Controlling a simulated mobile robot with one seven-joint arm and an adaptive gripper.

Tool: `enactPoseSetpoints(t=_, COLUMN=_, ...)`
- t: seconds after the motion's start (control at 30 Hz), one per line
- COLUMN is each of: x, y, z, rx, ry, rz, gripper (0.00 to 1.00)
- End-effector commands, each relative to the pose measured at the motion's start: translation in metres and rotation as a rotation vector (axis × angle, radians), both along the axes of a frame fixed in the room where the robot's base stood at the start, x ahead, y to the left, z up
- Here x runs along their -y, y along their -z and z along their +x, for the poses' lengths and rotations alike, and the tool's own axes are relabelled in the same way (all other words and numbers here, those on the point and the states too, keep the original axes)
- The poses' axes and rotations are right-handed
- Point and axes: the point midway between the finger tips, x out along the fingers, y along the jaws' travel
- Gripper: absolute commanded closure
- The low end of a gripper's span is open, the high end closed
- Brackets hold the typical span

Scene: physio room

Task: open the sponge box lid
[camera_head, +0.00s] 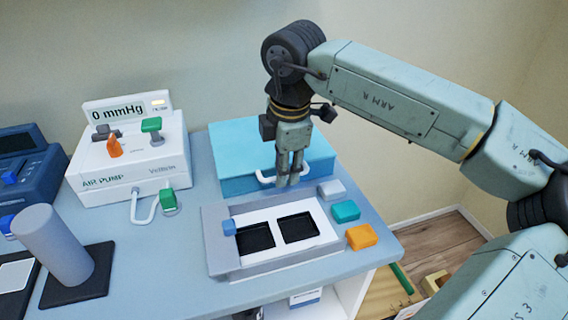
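A turquoise box (236,150) stands at the back of the table, and I take it to be the sponge box. Its lid looks closed. A white handle (263,179) sits on its front side. My gripper (288,180) points down in front of the box, with its fingertips at the handle and covering the middle of it. The two fingers are close together with a narrow gap between them. Whether they touch or hold the handle cannot be told from this view.
In front lies a grey tray (218,240) with two black wells and a blue knob. White (331,189), teal (346,211) and orange (361,236) blocks lie to its right. An air pump (125,165) and a grey cylinder (58,245) stand at left.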

Motion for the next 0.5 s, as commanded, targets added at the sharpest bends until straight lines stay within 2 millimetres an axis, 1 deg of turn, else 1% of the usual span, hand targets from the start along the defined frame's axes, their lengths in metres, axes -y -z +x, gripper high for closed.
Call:
enactPoseSetpoints(t=0.13, x=-0.0009, y=0.0059, z=0.0008, rx=0.001, ry=-0.001, rz=0.001, gripper=0.71)
enactPoseSetpoints(t=0.37, x=-0.0008, y=0.0065, z=0.001, rx=0.001, ry=-0.001, rz=0.0, gripper=0.71)
enactPoseSetpoints(t=0.5, x=-0.0007, y=0.0064, z=0.001, rx=0.001, ry=0.0, rz=0.0, gripper=0.8)
